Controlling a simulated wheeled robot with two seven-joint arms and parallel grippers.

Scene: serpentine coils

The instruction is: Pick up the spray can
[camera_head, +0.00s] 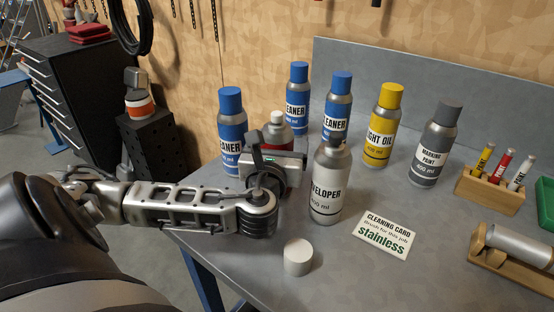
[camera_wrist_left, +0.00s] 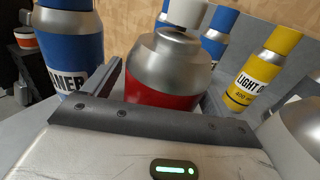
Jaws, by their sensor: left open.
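Several spray cans stand upright on the grey workbench (camera_head: 215,200). A red can with a silver shoulder and pale nozzle (camera_head: 277,130) is partly hidden behind my left gripper (camera_head: 277,152). In the left wrist view the red can (camera_wrist_left: 165,70) stands just beyond the open gripper (camera_wrist_left: 165,88), roughly between its fingers; contact cannot be told. A silver DEVELOPER can (camera_head: 328,185) with no cap stands right of the gripper. Blue-capped CLEANER cans (camera_head: 231,130), a yellow LIGHT OIL can (camera_head: 383,125) and a grey MARKING PAINT can (camera_head: 434,145) stand around. My right gripper is not in view.
A loose white cap (camera_head: 298,257) lies near the bench's front edge. A CLEANING CARD (camera_head: 384,234) reading "stainless" lies right of it. A wooden marker holder (camera_head: 490,190) and a wooden cradle with a cylinder (camera_head: 515,255) stand at the right. A back panel bounds the bench.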

